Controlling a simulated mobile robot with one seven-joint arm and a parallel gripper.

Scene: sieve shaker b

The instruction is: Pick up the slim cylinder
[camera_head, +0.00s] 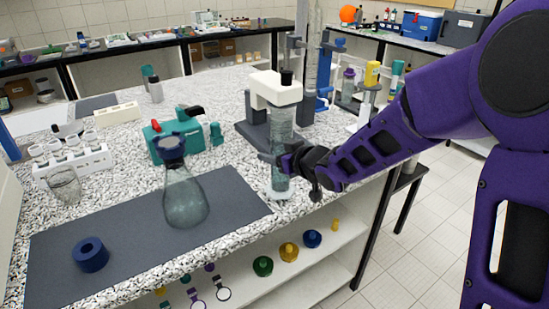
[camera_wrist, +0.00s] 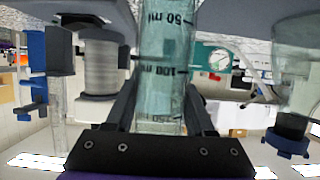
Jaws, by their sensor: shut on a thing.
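The slim cylinder is a tall, clear, greenish graduated cylinder (camera_head: 281,128) with a pale foot, upright near the front edge of the speckled bench. Its black markings, 50 ml and 100 ml, show in the wrist view (camera_wrist: 165,55). My gripper (camera_head: 284,158) comes from the right and is shut around its lower half. In the wrist view the cylinder stands between the two dark fingers (camera_wrist: 163,115). I cannot tell whether its foot touches the bench.
The white instrument head (camera_head: 275,89) on a dark stand is close behind the cylinder. A stoppered conical flask (camera_head: 185,198) stands on a dark mat (camera_head: 130,232) to the left, with a blue ring (camera_head: 90,254). A teal device (camera_head: 199,133) is behind the flask.

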